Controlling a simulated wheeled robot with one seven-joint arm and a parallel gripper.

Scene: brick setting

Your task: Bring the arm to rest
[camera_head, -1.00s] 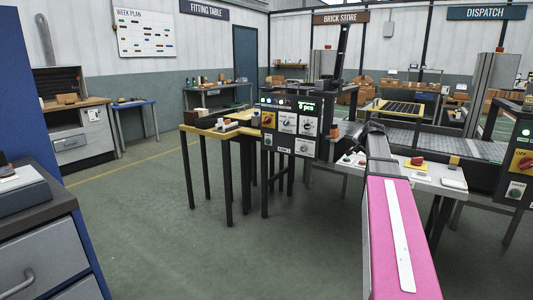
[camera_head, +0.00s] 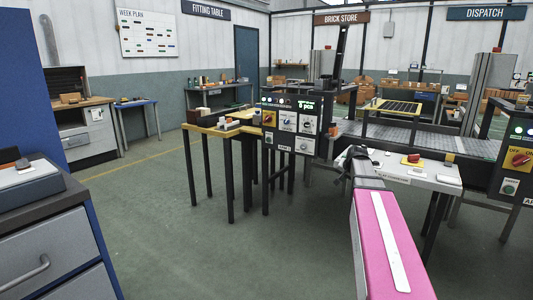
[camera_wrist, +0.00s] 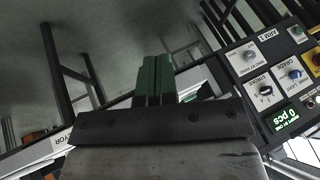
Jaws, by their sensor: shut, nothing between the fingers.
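My arm, with its pink link (camera_head: 385,240), reaches forward from the lower right in the head view. Its dark wrist end (camera_head: 358,165) is beside the white-topped table; the fingertips cannot be made out there. In the wrist view my gripper (camera_wrist: 155,70) shows its two green fingers side by side, shut with nothing between them. The fingers are over the grey floor and metal frames in that view, apart from any object.
A black control panel (camera_head: 292,125) with knobs stands just left of my wrist; it also shows in the wrist view (camera_wrist: 268,85). A white-topped table (camera_head: 400,168) and conveyor (camera_head: 430,137) are at right. A drawer cabinet (camera_head: 55,240) stands left. The middle floor is clear.

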